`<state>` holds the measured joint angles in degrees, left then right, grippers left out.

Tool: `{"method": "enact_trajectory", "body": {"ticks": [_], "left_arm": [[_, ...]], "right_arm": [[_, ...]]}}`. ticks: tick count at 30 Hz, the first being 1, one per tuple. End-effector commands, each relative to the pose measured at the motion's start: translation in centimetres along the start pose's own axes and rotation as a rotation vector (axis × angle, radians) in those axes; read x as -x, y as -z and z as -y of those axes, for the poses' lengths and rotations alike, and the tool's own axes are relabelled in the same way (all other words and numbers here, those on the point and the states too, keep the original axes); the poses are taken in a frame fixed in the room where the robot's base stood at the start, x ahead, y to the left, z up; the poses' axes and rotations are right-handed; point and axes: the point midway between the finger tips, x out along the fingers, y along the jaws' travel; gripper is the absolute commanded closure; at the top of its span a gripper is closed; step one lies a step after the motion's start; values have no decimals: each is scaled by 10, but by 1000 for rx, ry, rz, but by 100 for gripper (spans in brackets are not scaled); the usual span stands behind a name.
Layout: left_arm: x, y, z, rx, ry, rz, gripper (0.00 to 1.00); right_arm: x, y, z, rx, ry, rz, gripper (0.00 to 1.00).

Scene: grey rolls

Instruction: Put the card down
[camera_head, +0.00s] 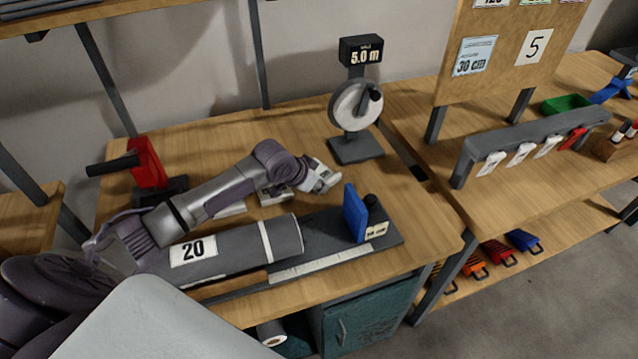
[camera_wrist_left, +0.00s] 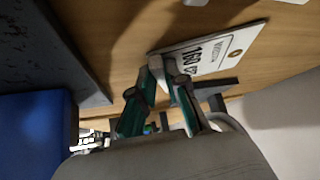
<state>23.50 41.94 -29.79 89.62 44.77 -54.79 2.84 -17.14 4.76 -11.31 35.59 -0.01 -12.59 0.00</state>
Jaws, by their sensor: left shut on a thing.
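My left gripper (camera_head: 298,188) reaches over the bench behind the large grey roll, with its fingers pointing down toward the wood. In the left wrist view, its fingers (camera_wrist_left: 164,72) are shut on the near edge of a white card (camera_wrist_left: 212,52) with black print reading about "160" and a brown dot. The card (camera_head: 276,196) also shows in the head view, close to the bench top (camera_head: 415,225). I cannot tell whether it touches the wood. My right gripper is not in view.
The grey roll labelled 20 (camera_head: 225,250) lies on a dark measuring base with a blue stop (camera_head: 355,213). Another white card (camera_head: 230,209) lies left of the held one. A dial stand (camera_head: 355,110) reads 5.0 m. A red clamp-like tool (camera_head: 147,162) stands left. The bench's right end is clear.

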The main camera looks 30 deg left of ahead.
Motion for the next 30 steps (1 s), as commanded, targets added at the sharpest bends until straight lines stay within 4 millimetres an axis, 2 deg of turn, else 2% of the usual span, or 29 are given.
{"method": "enact_trajectory", "body": {"ticks": [1,5,14,17,20,30], "left_arm": [[-1,-1,0,0,0,1,83],[-1,-1,0,0,0,1,62],[0,0,0,0,0,1,61],[6,1,0,-1,1,1,61],[20,1,1,-1,2,0,61],[92,0,1,-2,2,2,61]], "right_arm": [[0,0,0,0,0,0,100],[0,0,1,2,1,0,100],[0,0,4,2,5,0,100],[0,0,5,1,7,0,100],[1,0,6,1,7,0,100],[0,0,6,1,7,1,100]]}}
